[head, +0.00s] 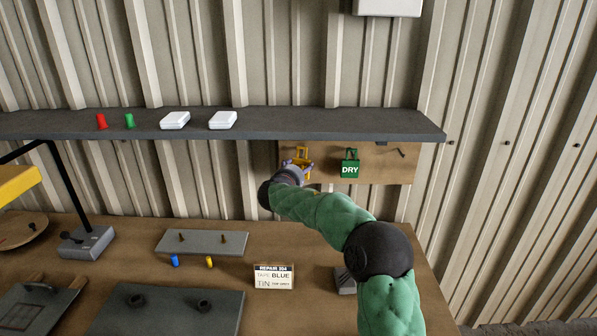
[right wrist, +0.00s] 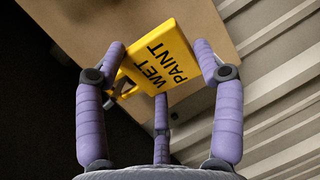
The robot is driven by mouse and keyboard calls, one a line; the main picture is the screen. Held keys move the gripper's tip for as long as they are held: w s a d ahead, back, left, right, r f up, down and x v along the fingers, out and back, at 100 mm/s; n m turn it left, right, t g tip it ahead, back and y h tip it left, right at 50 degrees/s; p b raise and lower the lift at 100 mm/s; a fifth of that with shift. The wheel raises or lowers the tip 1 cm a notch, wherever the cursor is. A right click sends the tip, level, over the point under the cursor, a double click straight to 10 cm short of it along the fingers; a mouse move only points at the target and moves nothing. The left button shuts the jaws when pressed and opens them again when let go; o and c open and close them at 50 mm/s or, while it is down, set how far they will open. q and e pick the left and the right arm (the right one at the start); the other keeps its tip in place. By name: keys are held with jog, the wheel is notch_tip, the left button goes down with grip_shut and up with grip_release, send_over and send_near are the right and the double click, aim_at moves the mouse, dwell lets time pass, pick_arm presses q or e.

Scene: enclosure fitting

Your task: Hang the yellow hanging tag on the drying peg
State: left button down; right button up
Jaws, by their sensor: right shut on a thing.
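The yellow hanging tag (head: 304,154) is in front of the wooden peg board (head: 379,168) under the grey shelf, at the board's left part. In the right wrist view the tag (right wrist: 166,56) reads "WET PAINT", and its yellow loop is at its left. My right gripper (head: 299,167) is shut on the tag, with its purple fingers around it. Whether the loop is on a peg cannot be told. A green tag (head: 349,164) reading "DRY" hangs at the board's middle. A bare dark peg (head: 401,152) sticks out to its right. My left gripper is not in view.
The grey shelf (head: 290,122) juts out above the board and carries red and green pieces and two white boxes.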

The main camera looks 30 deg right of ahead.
jog(key=o, duration=1.1)
jog(key=v, duration=1.2)
jog(key=shift+s, duration=0.1)
jog(key=shift+f, duration=0.1)
